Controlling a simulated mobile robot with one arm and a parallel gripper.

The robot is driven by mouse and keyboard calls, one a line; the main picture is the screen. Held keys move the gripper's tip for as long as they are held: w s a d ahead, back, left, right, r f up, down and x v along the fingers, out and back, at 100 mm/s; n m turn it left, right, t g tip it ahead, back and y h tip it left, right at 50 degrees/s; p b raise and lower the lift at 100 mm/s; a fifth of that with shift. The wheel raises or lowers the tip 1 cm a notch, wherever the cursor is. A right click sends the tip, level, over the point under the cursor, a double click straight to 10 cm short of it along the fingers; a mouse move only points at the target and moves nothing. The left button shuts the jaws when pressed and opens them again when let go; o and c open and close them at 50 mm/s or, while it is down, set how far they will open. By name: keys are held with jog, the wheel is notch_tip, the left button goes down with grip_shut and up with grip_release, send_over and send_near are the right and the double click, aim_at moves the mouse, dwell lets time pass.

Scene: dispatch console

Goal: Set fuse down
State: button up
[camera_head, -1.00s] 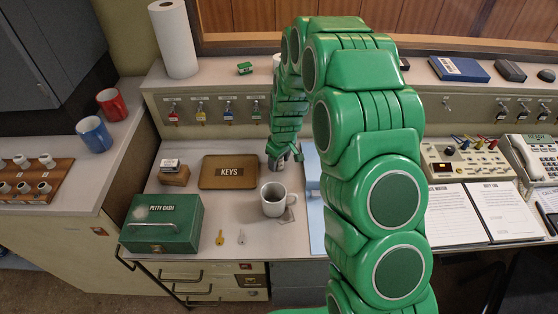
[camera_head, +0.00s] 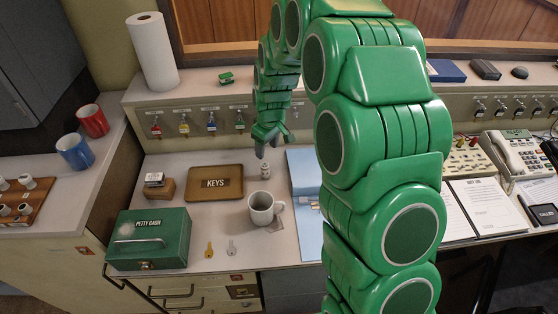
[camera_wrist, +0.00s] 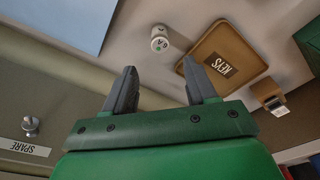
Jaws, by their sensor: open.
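The fuse, a small white cylinder (camera_wrist: 159,40) marked 6A with a green dot, stands on the desk. In the head view the fuse (camera_head: 265,171) is below my gripper (camera_head: 272,147), right of the KEYS tray (camera_head: 189,195) and behind the grey mug (camera_head: 262,208). My green gripper is open and empty, with clear space between it and the fuse. In the wrist view its dark fingers (camera_wrist: 159,66) are spread apart and the fuse shows beyond the gap between their tips.
A blue sheet (camera_head: 305,215) lies to the right. A panel with key hooks (camera_head: 212,122) rises behind.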

jog(key=s+d+r+m+g, duration=0.15)
jog(key=s+d+r, duration=0.25)
jog(key=s+r, duration=0.45)
jog(key=s+d+r+m, duration=0.35)
jog(key=s+r, duration=0.25)
jog(key=s, duration=0.5)
jog(key=s+d+r+m, duration=0.2)
jog(key=s, duration=0.9)
jog(key=s+d+r+m+g+h, duration=0.1)
jog(key=s+d+r+m, duration=0.1)
jog(key=s, duration=0.9)
jog(key=shift+d, duration=0.6)
jog(key=shift+f, duration=0.1)
